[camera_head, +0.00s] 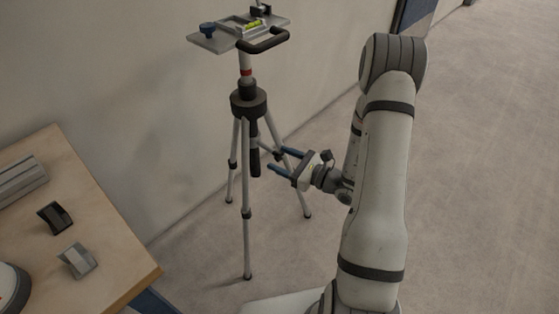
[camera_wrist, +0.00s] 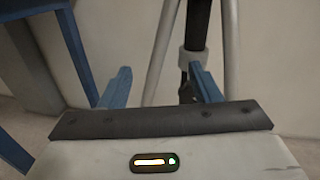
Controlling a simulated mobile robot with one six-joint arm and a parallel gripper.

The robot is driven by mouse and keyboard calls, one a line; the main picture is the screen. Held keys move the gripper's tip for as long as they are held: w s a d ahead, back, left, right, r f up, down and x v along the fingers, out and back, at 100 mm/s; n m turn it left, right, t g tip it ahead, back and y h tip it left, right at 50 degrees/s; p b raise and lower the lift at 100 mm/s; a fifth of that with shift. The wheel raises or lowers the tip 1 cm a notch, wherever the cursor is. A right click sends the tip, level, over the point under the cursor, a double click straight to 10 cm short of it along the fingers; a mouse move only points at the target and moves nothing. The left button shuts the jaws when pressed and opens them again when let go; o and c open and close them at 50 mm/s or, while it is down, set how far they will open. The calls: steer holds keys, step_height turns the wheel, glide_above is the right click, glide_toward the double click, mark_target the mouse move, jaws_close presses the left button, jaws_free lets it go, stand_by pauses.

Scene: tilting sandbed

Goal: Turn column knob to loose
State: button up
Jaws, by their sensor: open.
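A tripod stands on the floor in the head view, with a thin column (camera_head: 246,63) that has a red band and enters a dark collar (camera_head: 248,104). I cannot make out a separate column knob; it may be hidden or too small to tell. A blue knob (camera_head: 208,29) sits on the left end of the tripod's top plate (camera_head: 210,43). My gripper (camera_head: 273,159) is open and empty, below the collar and right of the dark lower shaft (camera_head: 255,160). In the wrist view, a black shaft (camera_wrist: 198,28) shows beyond my open gripper (camera_wrist: 162,72), near its right finger.
The top plate carries a yellow-green level (camera_head: 253,25) and a black handle (camera_head: 264,41). Tripod legs (camera_head: 247,225) spread below the collar. A wooden table (camera_head: 110,235) with small dark and grey pieces stands at the left. A wall is behind the tripod; floor at the right is clear.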

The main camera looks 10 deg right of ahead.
mark_target(281, 158)
steer(key=d+f+m, duration=0.1)
steer(key=w+d+f+m+t+h, duration=0.1)
steer(key=f, duration=0.1)
steer(key=d+f+m+t+h, duration=0.1)
steer(key=shift+w+d+f+b, duration=0.15)
steer(key=shift+d+f+b, duration=0.05)
steer(key=shift+f+b, duration=0.2)
steer(key=x, duration=0.7)
steer(key=shift+w+b, duration=0.3)
steer(key=shift+w, duration=0.05)
steer(key=shift+c, duration=0.3)
